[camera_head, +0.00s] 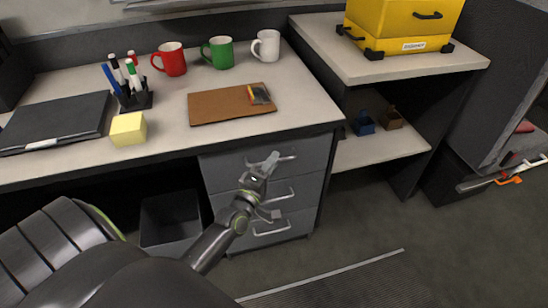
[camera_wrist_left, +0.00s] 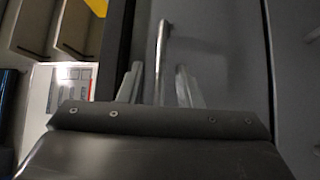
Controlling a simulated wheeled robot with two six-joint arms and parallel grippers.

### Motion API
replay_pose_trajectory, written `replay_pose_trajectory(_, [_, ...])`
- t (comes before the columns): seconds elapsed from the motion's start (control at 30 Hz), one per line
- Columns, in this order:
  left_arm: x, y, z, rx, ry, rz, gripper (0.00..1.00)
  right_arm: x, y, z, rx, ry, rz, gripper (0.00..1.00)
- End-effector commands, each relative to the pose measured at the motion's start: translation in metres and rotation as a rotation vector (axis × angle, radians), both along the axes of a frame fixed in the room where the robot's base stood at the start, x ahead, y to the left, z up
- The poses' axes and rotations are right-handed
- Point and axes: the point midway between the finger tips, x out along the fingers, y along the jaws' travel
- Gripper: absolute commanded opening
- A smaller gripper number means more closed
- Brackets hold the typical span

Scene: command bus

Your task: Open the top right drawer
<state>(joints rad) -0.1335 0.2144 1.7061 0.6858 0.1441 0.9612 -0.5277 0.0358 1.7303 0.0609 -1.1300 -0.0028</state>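The grey drawer unit under the desk has a top drawer (camera_head: 225,167) that looks shut, with a bar handle (camera_head: 286,158). My left gripper (camera_head: 268,163) is in front of the top drawer, at the left part of this handle. In the left wrist view the handle (camera_wrist_left: 163,45) runs up the picture between the two fingers of my left gripper (camera_wrist_left: 160,85), which are apart with gaps on both sides. I cannot tell whether a finger touches it. My right gripper is not in view.
Two lower drawers with handles (camera_head: 278,195) sit below. The desk top (camera_head: 165,135) above holds mugs, a brown clipboard (camera_head: 220,105), a pen holder and a yellow note block (camera_head: 128,129). A grey bin (camera_head: 168,222) stands left of the drawers. Floor in front is open.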

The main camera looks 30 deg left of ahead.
Motion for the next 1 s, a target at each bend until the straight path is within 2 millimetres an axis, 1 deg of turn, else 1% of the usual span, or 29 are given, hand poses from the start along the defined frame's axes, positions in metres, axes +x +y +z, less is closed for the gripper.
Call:
replay_pose_trajectory(0.03, [0.0056,0.0005,0.0018,0.001,0.000,0.000,0.32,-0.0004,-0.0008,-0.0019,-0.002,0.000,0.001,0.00])
replay_pose_trajectory(0.1, [0.0104,0.0008,0.0021,0.001,0.000,0.000,0.32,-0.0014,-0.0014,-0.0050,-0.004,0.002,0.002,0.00])
replay_pose_trajectory(0.2, [0.0140,0.0012,0.0019,0.001,0.001,0.000,0.32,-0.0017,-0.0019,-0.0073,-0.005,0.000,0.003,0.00])
replay_pose_trajectory(0.47, [0.0149,0.0012,0.0019,0.000,0.000,0.000,0.32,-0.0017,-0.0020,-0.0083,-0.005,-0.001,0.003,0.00])
replay_pose_trajectory(0.5, [0.0149,0.0012,0.0019,0.000,0.000,0.000,0.29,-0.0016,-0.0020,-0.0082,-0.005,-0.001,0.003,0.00])
replay_pose_trajectory(0.7, [0.0148,0.0012,0.0018,0.000,0.001,0.000,0.03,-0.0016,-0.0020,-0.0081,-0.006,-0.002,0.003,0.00])
replay_pose_trajectory(0.73, [0.0147,0.0012,0.0018,0.000,0.001,0.000,0.00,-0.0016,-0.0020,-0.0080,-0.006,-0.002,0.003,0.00])
replay_pose_trajectory(1.0, [0.0146,0.0011,0.0016,0.000,0.001,0.000,0.00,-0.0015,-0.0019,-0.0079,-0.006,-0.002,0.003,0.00])
